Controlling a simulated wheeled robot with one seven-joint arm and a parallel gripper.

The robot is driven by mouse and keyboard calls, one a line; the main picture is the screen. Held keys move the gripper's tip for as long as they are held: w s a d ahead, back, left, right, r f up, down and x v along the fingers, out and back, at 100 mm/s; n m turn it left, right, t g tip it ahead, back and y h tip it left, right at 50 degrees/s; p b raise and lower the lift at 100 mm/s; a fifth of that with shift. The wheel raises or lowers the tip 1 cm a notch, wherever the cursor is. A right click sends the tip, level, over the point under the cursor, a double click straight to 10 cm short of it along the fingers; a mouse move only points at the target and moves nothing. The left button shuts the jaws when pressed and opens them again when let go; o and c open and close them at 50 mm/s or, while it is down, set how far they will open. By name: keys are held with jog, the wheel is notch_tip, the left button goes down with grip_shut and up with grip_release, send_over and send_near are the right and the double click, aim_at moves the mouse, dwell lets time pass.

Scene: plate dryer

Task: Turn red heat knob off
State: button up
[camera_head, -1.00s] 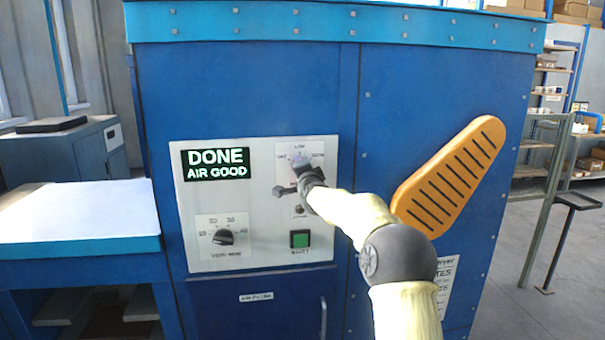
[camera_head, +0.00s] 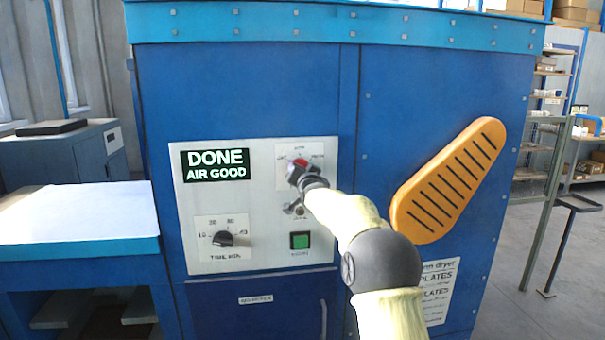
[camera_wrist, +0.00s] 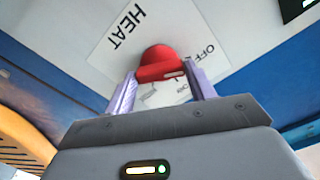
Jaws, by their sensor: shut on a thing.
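The red heat knob (camera_head: 301,163) is on the white control panel (camera_head: 262,150), at its upper right. My gripper (camera_head: 297,172) is at the knob and partly covers it. In the wrist view the red knob (camera_wrist: 160,60) sits between the two pale fingers of my gripper (camera_wrist: 163,74), which are shut on its sides. A white mark shows on the knob's right part. The words HEAT and OFF are readable on the label around it. The other settings are cut off or too small to read in the wrist view.
A green button (camera_head: 300,240) lies below my gripper, and a black timer knob (camera_head: 223,239) at the panel's lower left. A display (camera_head: 215,165) reads DONE AIR GOOD. A white-topped table (camera_head: 75,212) is at left.

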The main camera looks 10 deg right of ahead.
jog(key=shift+f, duration=0.25)
jog(key=o, duration=1)
jog(key=shift+a, duration=0.1)
jog(key=shift+r, duration=0.15)
jog(key=s+b, duration=0.5)
jog(key=s, duration=1.2)
jog(key=shift+s, duration=0.2)
